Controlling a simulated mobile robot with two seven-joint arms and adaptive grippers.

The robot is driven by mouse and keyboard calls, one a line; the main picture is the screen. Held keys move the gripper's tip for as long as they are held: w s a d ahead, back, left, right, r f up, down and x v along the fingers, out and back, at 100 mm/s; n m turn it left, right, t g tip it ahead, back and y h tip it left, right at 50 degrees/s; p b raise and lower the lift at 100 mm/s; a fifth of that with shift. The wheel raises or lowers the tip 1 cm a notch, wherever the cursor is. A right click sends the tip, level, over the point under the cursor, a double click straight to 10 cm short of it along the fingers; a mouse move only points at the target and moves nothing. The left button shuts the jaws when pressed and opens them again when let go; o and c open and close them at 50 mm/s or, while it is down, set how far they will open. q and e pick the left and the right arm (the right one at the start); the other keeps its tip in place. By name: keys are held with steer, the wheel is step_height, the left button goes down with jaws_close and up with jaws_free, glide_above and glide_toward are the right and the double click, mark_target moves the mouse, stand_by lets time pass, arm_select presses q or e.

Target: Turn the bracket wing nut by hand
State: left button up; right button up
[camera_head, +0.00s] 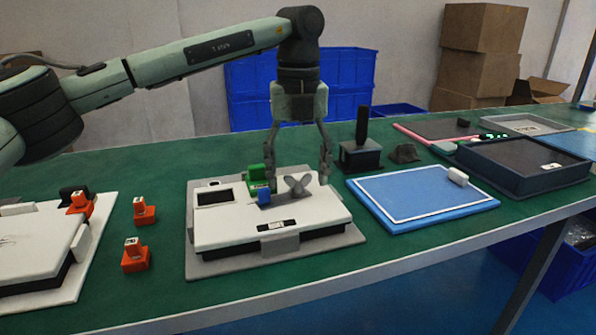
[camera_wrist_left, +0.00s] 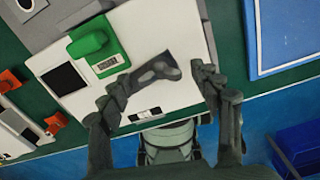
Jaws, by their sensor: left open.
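The grey wing nut (camera_head: 298,185) stands on the white top of the machine (camera_head: 230,230), right of a green block. In the left wrist view the wing nut (camera_wrist_left: 158,72) shows between and just beyond the two fingers. My left gripper (camera_head: 298,174) points down over the machine with its fingers spread, one on each side of the wing nut. In the wrist view the left gripper (camera_wrist_left: 160,84) is open and empty, with gaps between fingers and nut. Whether a fingertip touches the machine top cannot be told. My right gripper is in neither view.
Orange pieces (camera_head: 136,255) lie further left. A blue tray (camera_head: 420,200) and a black upright tool (camera_head: 361,150) stand to the right. Green table shows between them.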

mark_target(298, 174)
arm_select(q)
steer(key=shift+r, duration=0.1)
step_height(298, 174, up, 12)
stand_by(0.5)
